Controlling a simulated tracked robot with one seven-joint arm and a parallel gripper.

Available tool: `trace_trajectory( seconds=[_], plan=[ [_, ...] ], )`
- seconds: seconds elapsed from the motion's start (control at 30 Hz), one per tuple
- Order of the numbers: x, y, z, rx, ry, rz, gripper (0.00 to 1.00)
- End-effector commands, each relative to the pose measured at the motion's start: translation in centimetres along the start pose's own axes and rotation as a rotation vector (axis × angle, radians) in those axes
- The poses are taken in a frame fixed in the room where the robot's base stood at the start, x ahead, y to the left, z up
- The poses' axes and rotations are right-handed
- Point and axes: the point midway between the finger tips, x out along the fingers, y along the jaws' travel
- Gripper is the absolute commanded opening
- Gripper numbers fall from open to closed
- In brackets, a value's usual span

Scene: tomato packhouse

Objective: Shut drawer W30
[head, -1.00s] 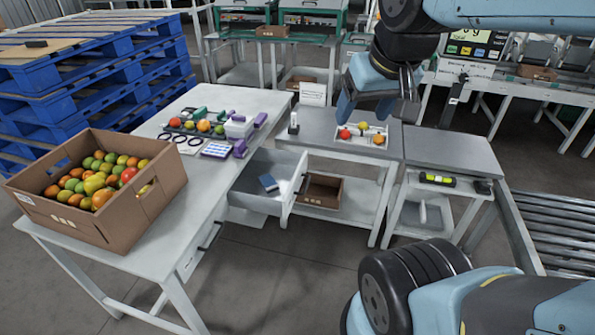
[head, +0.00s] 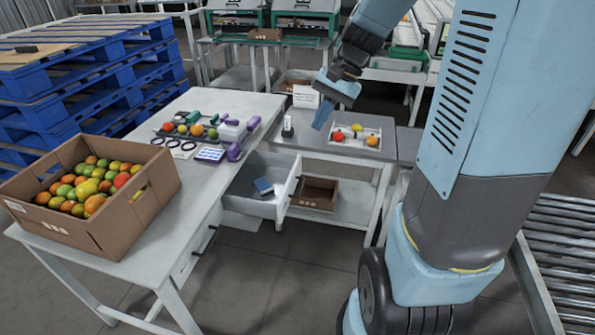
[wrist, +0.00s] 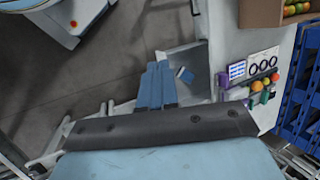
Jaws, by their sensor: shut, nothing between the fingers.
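An open grey-white drawer (head: 250,205) sticks out from the right side of the white table, with a small blue box (head: 263,186) inside. Its front panel (head: 289,190) faces right and has a dark handle. No W30 label can be read. My gripper (head: 321,114) points down, above and to the right of the drawer, apart from it, over the small grey table. Its blue fingers are shut and empty. In the wrist view the fingers (wrist: 157,88) overlap the near side of the open drawer (wrist: 200,60), whose blue box also shows.
A second table drawer with a dark handle (head: 205,240) looks shut. A carton of tomatoes (head: 140,216) and several small tools stand on the white table (head: 170,230). A tomato tray (head: 352,143) lies on the grey table (head: 300,130). A roller conveyor (head: 560,250) is at right.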

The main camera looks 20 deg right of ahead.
Motion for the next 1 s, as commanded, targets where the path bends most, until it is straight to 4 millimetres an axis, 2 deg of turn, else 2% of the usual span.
trace_trajectory(
  seconds=[0.03,0.37,0.57,1.0],
  plan=[
    [0.7,0.1,-1.1,0.036,-0.032,-0.018,0.00],
    [4.6,0.6,-7.5,0.257,-0.205,-0.164,0.00],
    [7.3,1.5,-11.3,0.392,-0.306,-0.262,0.00],
    [13.8,5.2,-19.8,0.689,-0.504,-0.506,0.00]
  ],
)
